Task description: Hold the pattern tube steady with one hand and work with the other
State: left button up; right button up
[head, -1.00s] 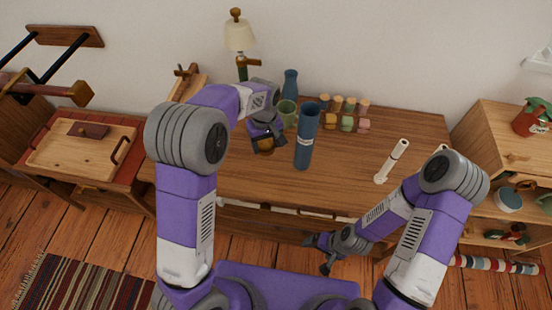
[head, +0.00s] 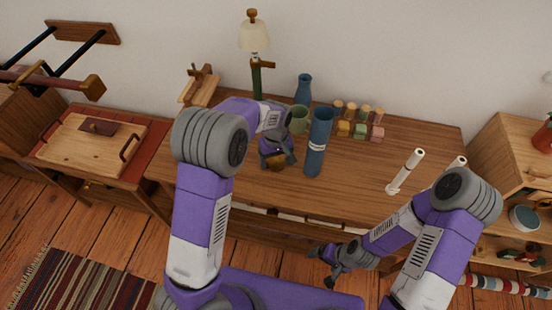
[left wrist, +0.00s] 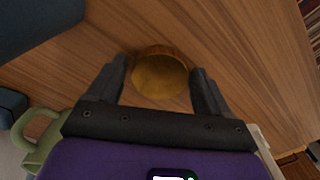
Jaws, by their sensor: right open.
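A tall dark-blue tube with a white band (head: 318,142), which looks like the pattern tube, stands upright on the wooden desk (head: 365,190). A large dark-blue shape, probably this tube, fills the top left corner of the left wrist view (left wrist: 40,20). My left gripper (head: 277,161) is just left of the tube, apart from it, and points down. Its fingers (left wrist: 160,85) are spread, with a round brass-coloured object (left wrist: 160,74) showing between them; I cannot tell whether they touch it. My right gripper (head: 325,267) is open and empty in front of the desk edge.
A green mug (head: 299,118), a blue vase (head: 304,90) and a lamp (head: 254,38) stand behind.

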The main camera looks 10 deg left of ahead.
aim_at(276, 161)
pick_arm(q)
jog(key=shift+o, duration=0.4)
jog(key=shift+r, duration=0.1)
jog(key=shift+r, duration=0.3)
notch_tip(276, 161, up, 12)
jog(key=p, duration=0.4)
jog(key=shift+f, duration=0.2)
